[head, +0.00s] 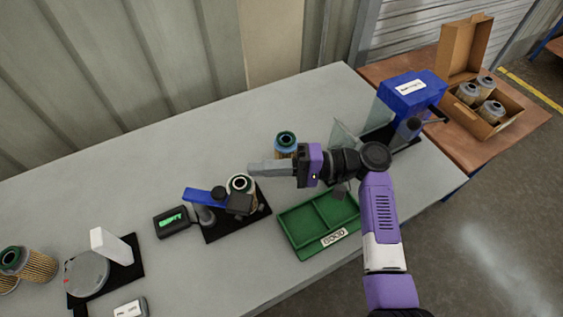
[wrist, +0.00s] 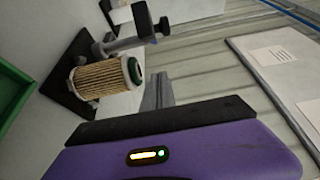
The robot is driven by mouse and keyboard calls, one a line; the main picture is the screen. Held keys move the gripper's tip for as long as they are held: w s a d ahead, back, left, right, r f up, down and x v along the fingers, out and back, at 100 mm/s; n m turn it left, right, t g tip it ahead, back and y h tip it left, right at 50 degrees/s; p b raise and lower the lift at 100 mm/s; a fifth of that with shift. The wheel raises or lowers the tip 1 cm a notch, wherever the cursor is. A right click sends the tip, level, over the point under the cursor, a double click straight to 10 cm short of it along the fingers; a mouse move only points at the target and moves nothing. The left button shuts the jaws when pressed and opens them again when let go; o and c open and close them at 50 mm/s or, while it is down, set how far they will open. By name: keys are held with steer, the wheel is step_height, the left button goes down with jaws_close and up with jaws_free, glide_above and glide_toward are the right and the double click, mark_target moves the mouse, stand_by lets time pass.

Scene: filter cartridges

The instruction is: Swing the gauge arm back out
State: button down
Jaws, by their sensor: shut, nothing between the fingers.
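The gauge has a black base plate (head: 224,229) and a blue arm (head: 203,195) with a dark block (head: 239,204) at its end. A filter cartridge (head: 241,183) stands on the plate beside that block; whether they touch I cannot tell. In the wrist view the pleated cartridge (wrist: 101,79) with its green end shows beside the gauge's dark arm parts (wrist: 142,20). My gripper (head: 254,169) is shut and empty, just above and right of the cartridge in the head view. Its fingers (wrist: 155,92) show in the wrist view, apart from the cartridge.
A display (head: 171,221) with green text stands left of the gauge. A dial scale (head: 87,273) and more cartridges (head: 38,266) are at the left.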

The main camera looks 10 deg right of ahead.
mark_target(216, 196)
steer(key=shift+w+a+r, duration=0.1)
steer(key=shift+a, duration=0.9)
steer(key=shift+s+a+p, duration=0.25)
steer(key=shift+s+p, duration=0.55)
steer(key=shift+s, duration=0.4)
steer(key=shift+s+a, duration=0.3)
steer(key=shift+s, duration=0.35)
